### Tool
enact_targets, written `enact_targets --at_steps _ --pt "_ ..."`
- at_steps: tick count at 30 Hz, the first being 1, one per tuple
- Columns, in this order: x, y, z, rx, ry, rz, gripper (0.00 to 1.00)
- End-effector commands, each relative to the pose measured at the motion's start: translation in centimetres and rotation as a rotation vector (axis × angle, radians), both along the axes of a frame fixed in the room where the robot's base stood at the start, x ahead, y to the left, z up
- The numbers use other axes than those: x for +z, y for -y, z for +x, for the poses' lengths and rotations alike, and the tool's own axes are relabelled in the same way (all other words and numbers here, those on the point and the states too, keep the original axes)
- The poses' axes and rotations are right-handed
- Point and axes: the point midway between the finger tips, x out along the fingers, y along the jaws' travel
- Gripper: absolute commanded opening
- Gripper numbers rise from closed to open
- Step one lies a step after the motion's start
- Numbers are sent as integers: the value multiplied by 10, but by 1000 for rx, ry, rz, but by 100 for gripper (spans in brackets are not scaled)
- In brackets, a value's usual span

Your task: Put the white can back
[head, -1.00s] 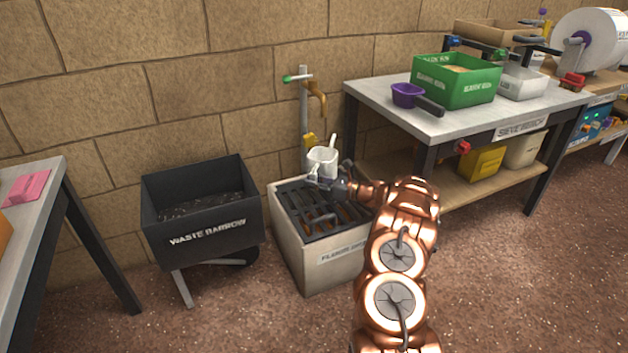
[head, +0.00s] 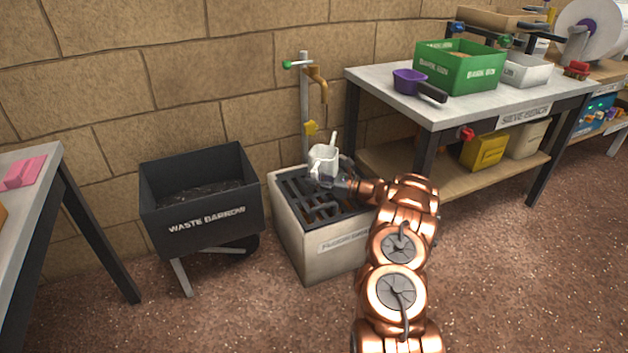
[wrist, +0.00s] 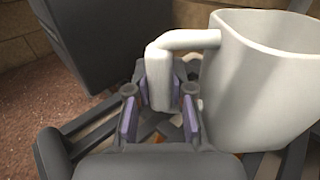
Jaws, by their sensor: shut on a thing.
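The white can (head: 323,165) has a side handle and a pale stick-like part rising at its top. It is upright at the back of the dark grate of the pale sink box (head: 300,250), below the brass tap (head: 318,82). I cannot tell whether its base touches the grate. My gripper (head: 341,179) reaches in from the right and is shut on the can's handle. In the wrist view the handle sits between the purple finger pads of my gripper (wrist: 160,112), and the can's body (wrist: 258,85) is at right. The can's inside is mostly hidden.
A black waste barrow (head: 202,215) stands left of the sink box. The sieve bench (head: 380,88) at right carries a green bin (head: 460,68) and a purple scoop (head: 410,82). Floor in front is clear.

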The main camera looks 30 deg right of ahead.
Motion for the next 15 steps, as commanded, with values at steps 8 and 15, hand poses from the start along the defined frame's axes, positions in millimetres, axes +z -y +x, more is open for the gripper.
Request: enact_targets --at_steps 8,15 --pt "-4 0 0 0 1 0 0" --pt "-8 0 0 0 1 0 0"
